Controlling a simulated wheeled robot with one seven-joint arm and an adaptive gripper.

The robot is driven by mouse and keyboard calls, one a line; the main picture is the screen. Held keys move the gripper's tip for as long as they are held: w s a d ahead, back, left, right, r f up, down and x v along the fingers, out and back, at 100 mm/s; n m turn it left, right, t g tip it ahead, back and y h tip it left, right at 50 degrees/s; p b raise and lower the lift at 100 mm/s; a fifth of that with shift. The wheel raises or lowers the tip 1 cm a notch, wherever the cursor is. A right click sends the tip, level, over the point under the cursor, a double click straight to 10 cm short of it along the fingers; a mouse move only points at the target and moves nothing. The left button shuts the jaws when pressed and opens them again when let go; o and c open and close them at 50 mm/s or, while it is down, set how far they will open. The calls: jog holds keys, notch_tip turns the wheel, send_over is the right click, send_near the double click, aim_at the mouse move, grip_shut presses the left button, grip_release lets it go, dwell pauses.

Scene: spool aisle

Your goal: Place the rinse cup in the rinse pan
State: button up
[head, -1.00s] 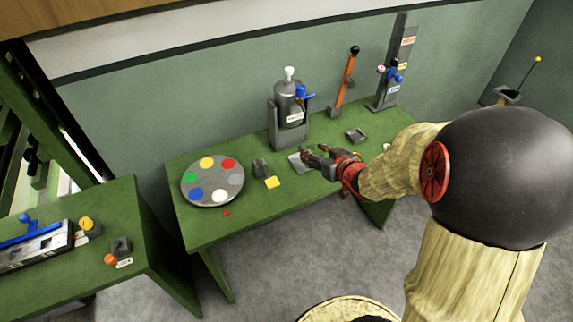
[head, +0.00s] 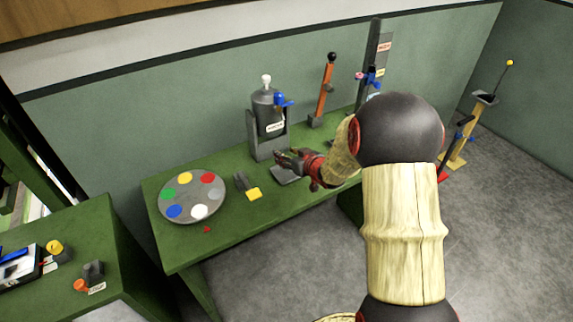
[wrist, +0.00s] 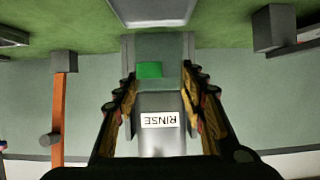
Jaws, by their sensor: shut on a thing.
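My gripper (head: 287,155) is at the front of the grey dispenser (head: 264,110), over the flat grey rinse pan (head: 286,176) on the green table. In the wrist view my fingers (wrist: 159,74) stand on both sides of a small bright green piece (wrist: 149,70). It looks like part of the held rinse cup, but the cup's full outline cannot be made out. Behind it, the dispenser's upside-down RINSE label (wrist: 162,120) shows. The rinse pan (wrist: 154,10) is at the top edge of the wrist view. A gap shows between gripper and pan.
A round palette (head: 193,197) with coloured spots lies on the left of the table. A yellow block (head: 254,194) and a grey block (head: 241,181) lie between it and the pan. An orange lever (head: 325,90) stands right of the dispenser. The left table (head: 62,222) holds other fixtures.

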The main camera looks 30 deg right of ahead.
jog(key=shift+w+d+f, duration=0.1)
jog(key=shift+w+f, duration=0.25)
jog(key=shift+f, duration=0.15)
jog(key=shift+w+d+f+b, duration=0.1)
jog(key=shift+f+b, duration=0.95)
jog(key=shift+f, duration=0.45)
jog(key=shift+f, duration=0.15)
jog(key=o, duration=1.1)
jog(key=shift+c, duration=0.2)
